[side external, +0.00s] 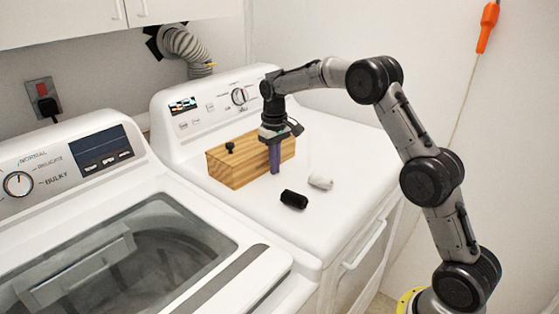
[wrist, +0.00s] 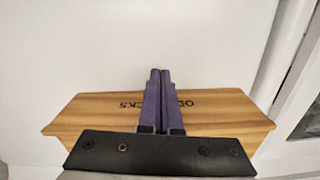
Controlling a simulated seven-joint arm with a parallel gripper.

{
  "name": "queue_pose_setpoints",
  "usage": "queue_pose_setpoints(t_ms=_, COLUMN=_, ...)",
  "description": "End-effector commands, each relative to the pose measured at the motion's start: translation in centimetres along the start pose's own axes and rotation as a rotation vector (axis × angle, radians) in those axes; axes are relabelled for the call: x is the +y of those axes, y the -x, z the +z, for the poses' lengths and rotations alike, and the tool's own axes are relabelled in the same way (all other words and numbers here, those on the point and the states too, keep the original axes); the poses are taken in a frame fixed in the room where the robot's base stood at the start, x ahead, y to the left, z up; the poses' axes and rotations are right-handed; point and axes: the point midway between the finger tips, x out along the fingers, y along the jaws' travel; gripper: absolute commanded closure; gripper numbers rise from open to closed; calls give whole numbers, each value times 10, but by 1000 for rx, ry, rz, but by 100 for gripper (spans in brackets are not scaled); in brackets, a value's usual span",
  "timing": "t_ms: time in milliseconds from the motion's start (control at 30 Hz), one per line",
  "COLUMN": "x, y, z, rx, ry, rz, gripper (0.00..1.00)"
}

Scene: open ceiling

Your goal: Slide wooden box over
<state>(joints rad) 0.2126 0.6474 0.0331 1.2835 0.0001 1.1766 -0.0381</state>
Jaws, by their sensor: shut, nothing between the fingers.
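The wooden box (side external: 229,167) sits on top of the white dryer, near its control panel. In the wrist view the box (wrist: 90,108) spans the lower part of the picture, with dark lettering partly hidden by the fingers. My gripper (side external: 275,172) points down at the front face of the box, near its right end. Its purple fingers are together and hold nothing. In the wrist view the fingertips (wrist: 160,72) reach past the box's edge. I cannot tell whether they touch the box.
A black cylinder (side external: 294,199) and a white cylinder (side external: 320,181) lie on the dryer top (side external: 345,140) in front of the box. The control panel (side external: 215,105) rises behind. A washer (side external: 140,240) stands at the left. The dryer top is clear to the right.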

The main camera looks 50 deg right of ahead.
Motion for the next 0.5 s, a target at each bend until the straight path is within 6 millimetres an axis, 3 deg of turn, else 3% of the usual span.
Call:
queue_pose_setpoints(t_ms=200, x=0, y=0, z=-16, rx=0, ry=0, rz=0, gripper=100)
queue_pose_setpoints(t_ms=500, x=0, y=0, z=-18, rx=-1, ry=0, rz=0, gripper=100)
